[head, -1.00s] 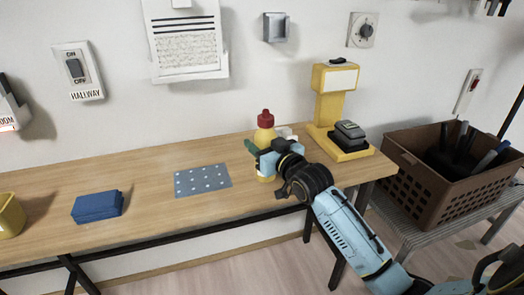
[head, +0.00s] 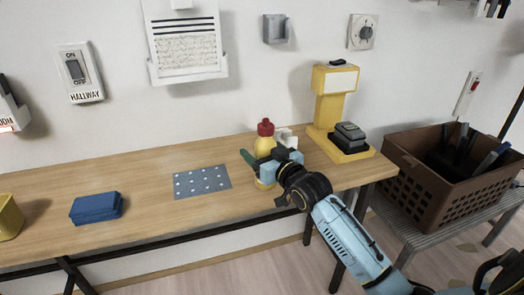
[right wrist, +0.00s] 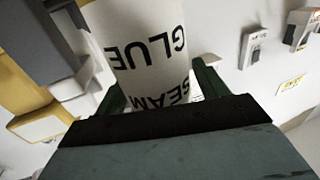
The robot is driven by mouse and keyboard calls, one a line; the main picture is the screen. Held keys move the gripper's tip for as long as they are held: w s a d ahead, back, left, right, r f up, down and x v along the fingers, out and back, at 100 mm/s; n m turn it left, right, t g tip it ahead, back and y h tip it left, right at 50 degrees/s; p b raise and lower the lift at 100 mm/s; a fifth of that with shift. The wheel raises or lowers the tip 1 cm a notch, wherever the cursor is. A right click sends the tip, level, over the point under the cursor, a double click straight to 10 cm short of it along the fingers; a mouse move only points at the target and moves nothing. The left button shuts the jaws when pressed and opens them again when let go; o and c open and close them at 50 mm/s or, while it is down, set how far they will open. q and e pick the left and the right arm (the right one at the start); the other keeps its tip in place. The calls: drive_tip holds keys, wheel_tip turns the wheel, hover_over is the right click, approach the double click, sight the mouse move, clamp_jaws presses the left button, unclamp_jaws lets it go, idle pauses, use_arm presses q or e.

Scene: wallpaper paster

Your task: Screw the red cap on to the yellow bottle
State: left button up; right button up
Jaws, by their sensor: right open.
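The yellow bottle (head: 264,147) stands upright near the table's front edge, with the red cap (head: 265,127) on its top. Whether the cap is screwed tight cannot be told. My right gripper (head: 262,165) is at the bottle's body, its jaws open with one finger on either side. In the right wrist view the bottle's white label (right wrist: 145,55), with the words GLUE and SEAM, is between my two green fingers (right wrist: 155,85). The bottle's lower part is partly hidden by the gripper in the head view. My left gripper is not in view.
A grey dotted mat (head: 202,181), a blue block (head: 96,207) and a yellow container (head: 9,217) are to the left. A brown crate (head: 437,185) stands at the right. The table (head: 150,195) between is clear.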

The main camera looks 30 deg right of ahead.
drive_tip(key=shift+s+r, duration=0.1)
drive_tip(key=shift+r, duration=0.05)
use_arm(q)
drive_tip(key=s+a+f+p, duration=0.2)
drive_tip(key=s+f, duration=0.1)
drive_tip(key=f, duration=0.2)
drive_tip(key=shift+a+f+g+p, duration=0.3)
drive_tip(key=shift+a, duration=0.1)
use_arm(e)
drive_tip(key=s, duration=1.1)
drive_tip(key=shift+s+d, duration=0.15)
drive_tip(key=shift+s, duration=0.25)
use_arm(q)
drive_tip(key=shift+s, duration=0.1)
